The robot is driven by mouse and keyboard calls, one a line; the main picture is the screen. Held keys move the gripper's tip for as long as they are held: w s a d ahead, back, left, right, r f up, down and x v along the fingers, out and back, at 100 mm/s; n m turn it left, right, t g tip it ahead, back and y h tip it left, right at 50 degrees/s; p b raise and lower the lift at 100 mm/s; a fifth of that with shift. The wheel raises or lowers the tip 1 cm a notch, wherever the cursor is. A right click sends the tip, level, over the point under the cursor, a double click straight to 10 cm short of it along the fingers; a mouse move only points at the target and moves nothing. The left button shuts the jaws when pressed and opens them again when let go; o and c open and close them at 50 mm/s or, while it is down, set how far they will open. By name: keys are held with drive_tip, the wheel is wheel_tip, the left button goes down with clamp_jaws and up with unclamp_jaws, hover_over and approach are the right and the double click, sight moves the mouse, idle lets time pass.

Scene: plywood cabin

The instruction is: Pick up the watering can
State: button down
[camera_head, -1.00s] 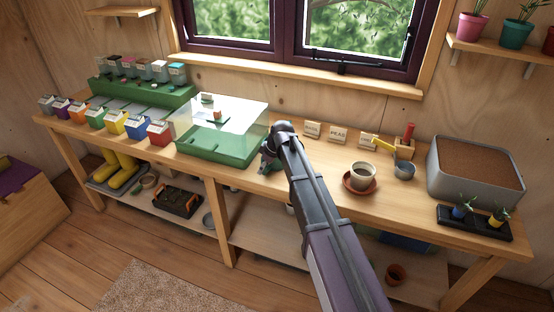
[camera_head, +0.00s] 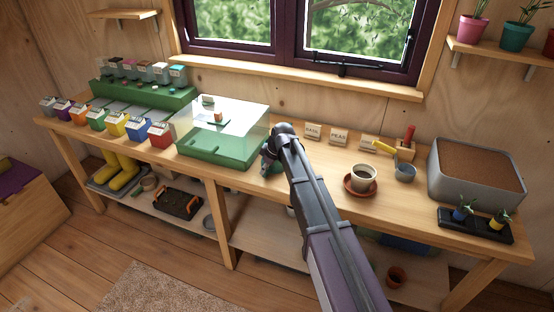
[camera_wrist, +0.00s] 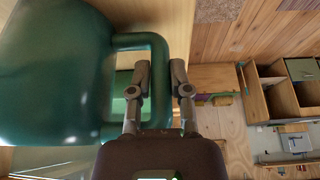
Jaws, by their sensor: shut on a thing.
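The green watering can (camera_wrist: 50,75) fills the left of the wrist view, with its loop handle (camera_wrist: 145,41) reaching toward the right. My gripper (camera_wrist: 160,78) has one finger on each side of the handle's outer bar and is shut on it. In the head view my arm hides most of the can; only a bit of dark green (camera_head: 267,166) shows left of the arm, by the bench front right of the propagator. I cannot tell whether the can is touching the bench.
The clear-lidded green propagator (camera_head: 218,146) stands close on the left. Small name signs (camera_head: 338,136) stand behind my arm.

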drive_tip(key=shift+r, duration=0.2)
wheel_tip(320, 180, up, 4)
drive_tip(key=p, duration=0.4)
drive_tip(key=shift+f, duration=0.25)
drive_tip(key=s+a, duration=0.3)
drive_tip(key=s, duration=0.4)
drive_tip(key=s+a+r+p, duration=0.1)
drive_tip(key=s+a, duration=0.2)
drive_tip(key=s, duration=0.4)
drive_tip(key=shift+s, duration=0.4)
